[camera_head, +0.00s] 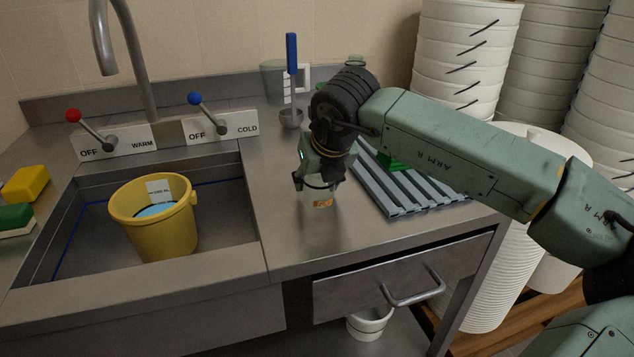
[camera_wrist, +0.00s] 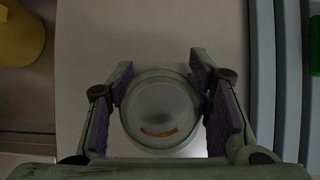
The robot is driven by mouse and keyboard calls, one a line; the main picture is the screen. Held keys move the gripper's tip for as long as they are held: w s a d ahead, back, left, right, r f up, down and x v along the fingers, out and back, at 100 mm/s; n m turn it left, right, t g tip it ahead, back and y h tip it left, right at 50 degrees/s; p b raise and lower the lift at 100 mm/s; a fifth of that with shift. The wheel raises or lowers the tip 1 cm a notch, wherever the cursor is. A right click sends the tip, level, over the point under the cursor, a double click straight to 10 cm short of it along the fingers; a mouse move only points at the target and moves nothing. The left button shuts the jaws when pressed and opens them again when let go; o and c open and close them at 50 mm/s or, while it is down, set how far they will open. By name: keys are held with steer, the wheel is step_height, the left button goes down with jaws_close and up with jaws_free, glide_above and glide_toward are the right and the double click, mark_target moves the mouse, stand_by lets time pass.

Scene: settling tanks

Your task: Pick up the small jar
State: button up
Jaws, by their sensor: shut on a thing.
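The small jar (camera_head: 323,201) is a clear container with an orange label, over the counter right of the sink. In the wrist view its round top (camera_wrist: 160,108) sits between the two finger pads. My gripper (camera_head: 318,184) points down and is shut on the jar; it also shows in the wrist view (camera_wrist: 162,106). The gripper hides the jar's upper part in the head view. I cannot tell whether the jar's base touches the counter.
A ribbed grey drying rack (camera_head: 415,190) with a green item lies close to the right. The sink with a yellow bucket (camera_head: 165,225) is to the left. A ladle (camera_head: 291,85) and a measuring jug (camera_head: 273,82) stand behind. The counter's front is clear.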

steer(key=r, duration=0.1)
steer(key=s+r+b, duration=0.1)
steer(key=r, duration=0.1)
steer(key=shift+a+b, duration=0.1)
steer(key=shift+b, duration=0.2)
steer(key=s+a+b, duration=0.1)
steer(key=s, duration=0.4)
steer(key=s+r+b, duration=0.1)
steer(key=s, duration=0.4)
steer(key=s+a+b, duration=0.1)
steer(key=s, duration=0.3)
steer(key=shift+s+a+r+b, duration=0.35)
steer(key=shift+s+r+b, duration=0.05)
steer(key=shift+w, duration=0.1)
